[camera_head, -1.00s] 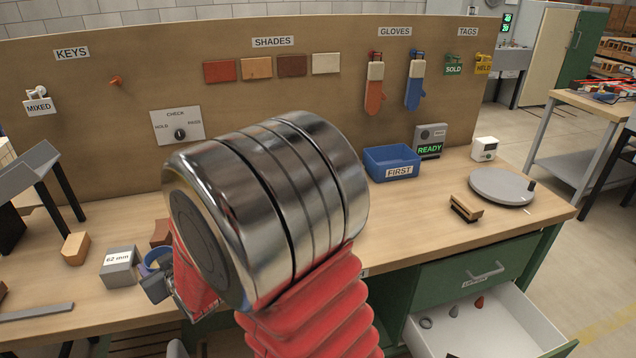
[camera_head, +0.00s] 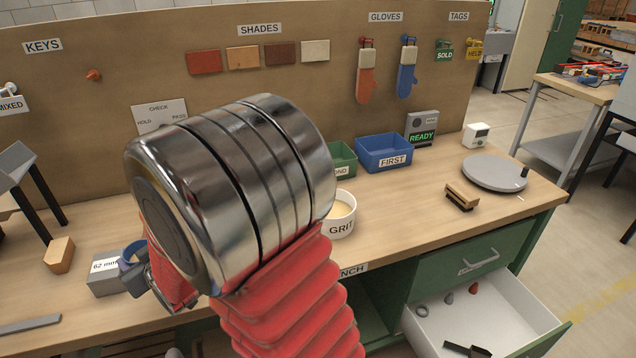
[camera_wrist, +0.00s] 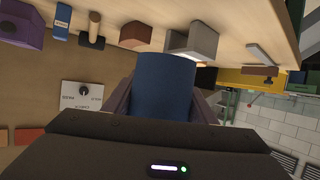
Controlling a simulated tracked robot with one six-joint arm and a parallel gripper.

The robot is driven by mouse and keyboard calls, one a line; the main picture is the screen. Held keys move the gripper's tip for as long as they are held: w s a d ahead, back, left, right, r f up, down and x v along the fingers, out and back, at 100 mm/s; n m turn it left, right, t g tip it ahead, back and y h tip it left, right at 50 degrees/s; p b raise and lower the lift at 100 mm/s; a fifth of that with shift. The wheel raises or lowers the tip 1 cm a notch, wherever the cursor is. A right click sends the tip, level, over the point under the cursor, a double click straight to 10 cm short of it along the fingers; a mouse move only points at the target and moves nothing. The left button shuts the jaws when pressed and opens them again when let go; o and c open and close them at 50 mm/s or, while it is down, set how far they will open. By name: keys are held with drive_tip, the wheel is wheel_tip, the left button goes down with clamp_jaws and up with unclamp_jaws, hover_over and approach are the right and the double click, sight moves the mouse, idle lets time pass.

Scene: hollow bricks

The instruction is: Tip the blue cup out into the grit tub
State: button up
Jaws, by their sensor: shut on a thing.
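The blue cup (camera_wrist: 163,85) stands between the fingers of my gripper (camera_wrist: 163,105) in the wrist view, and the gripper is shut on it. In the head view the cup shows as a small blue rim (camera_head: 130,254) beside the grey block, left of my large metal wrist. My gripper (camera_head: 145,280) is partly hidden there by my arm. I cannot tell the cup's exact tilt or see its contents. The white grit tub (camera_head: 340,224), labelled GRIT, stands on the bench just right of my arm, with pale material inside. The cup is well left of the tub.
A grey "62 mm" block (camera_head: 105,275) and a wooden block (camera_head: 60,255) are near the cup. A green bin (camera_head: 343,160) and blue FIRST bin (camera_head: 385,152) stand behind the tub. A turntable (camera_head: 495,172) is at right. An open drawer (camera_head: 480,315) juts out below.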

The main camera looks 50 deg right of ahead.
drive_tip(key=s+d+m+g+h, duration=0.1)
drive_tip(key=s+d+m+h, duration=0.2)
drive_tip(key=d, duration=1.5)
drive_tip(key=s+d+m+g+h, duration=0.1)
drive_tip(key=s+d+m+h, duration=0.2)
drive_tip(key=d, duration=1.6)
drive_tip(key=s+d+m+h, duration=0.1)
drive_tip(key=s+d, duration=0.2)
drive_tip(key=d, duration=0.3)
drive_tip(key=s+d+m+g+h, duration=0.1)
drive_tip(key=s+d+h, duration=0.1)
drive_tip(key=s+d, duration=0.2)
drive_tip(key=d, duration=0.3)
drive_tip(key=shift+s+r, duration=0.2)
drive_tip(key=shift+s, duration=0.1)
drive_tip(key=shift+a+m, duration=0.1)
drive_tip(key=shift+m, duration=0.2)
